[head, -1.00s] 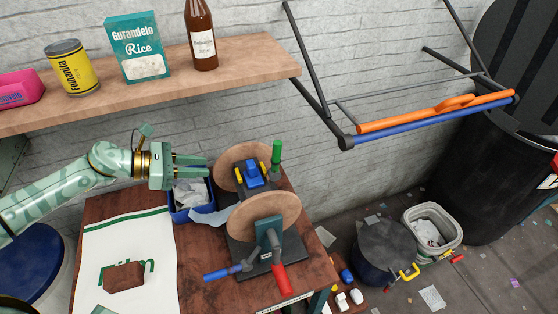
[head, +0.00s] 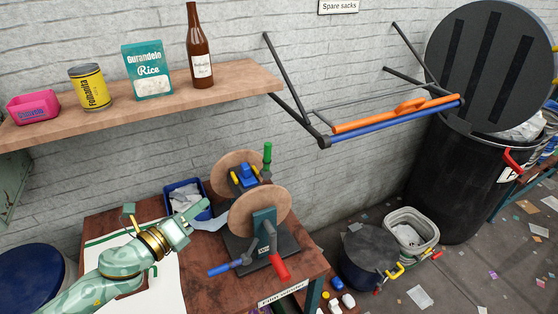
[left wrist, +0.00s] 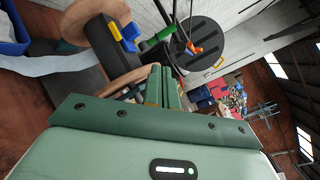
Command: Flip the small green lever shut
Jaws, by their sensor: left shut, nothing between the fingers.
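The small green lever (head: 267,155) stands upright at the back right of the film winder (head: 262,243) on the brown table. In the left wrist view a green handle (left wrist: 158,39) shows beyond my fingertips, beside the blue and yellow part. My left gripper (head: 194,213) is shut and empty, left of the winder's front disc (head: 262,206) and apart from the green lever. Its closed fingers (left wrist: 162,85) also show in the left wrist view. A red lever (head: 279,266) and a blue-handled crank (head: 219,269) sit at the winder's front. My right gripper is not in view.
A blue bin (head: 172,189) with pale scraps stands behind my left gripper. The winder's rear disc (head: 228,167) stands between the bin and the green lever. A wooden shelf (head: 150,108) with groceries hangs above. A folding rack (head: 390,116) juts out at the right.

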